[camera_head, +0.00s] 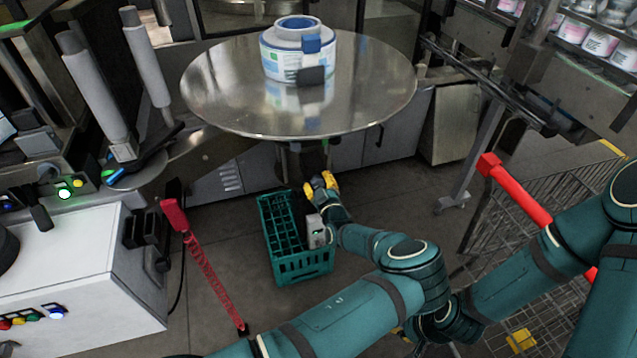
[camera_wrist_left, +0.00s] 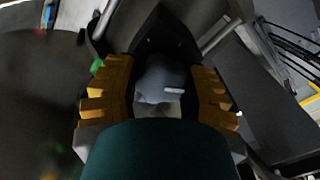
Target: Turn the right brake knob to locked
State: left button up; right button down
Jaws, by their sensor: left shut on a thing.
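My left gripper (camera_head: 322,184) reaches in under the front edge of the round steel table in the head view. In the left wrist view its yellow ribbed fingers (camera_wrist_left: 160,92) are shut on a grey rounded knob (camera_wrist_left: 158,76), one finger on each side. A short white mark shows on the knob, toward its right side. A dark bracket surrounds the knob. The knob cannot be made out in the head view, and no lock label is readable. My right arm comes in from the right; its gripper cannot be made out clearly.
The round steel table (camera_head: 220,85) carries a white and blue reel (camera_head: 290,55). A green crate (camera_head: 303,268) stands on the floor beside my left wrist. A red post with a chain (camera_head: 205,265) stands to the left, a red bar (camera_head: 515,190) and wire mesh to the right.

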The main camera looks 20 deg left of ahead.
dwell(0.4)
pick_arm(q)
jog(key=o, duration=1.2)
jog(key=v, duration=0.7)
jog(key=shift+s+d, duration=0.2)
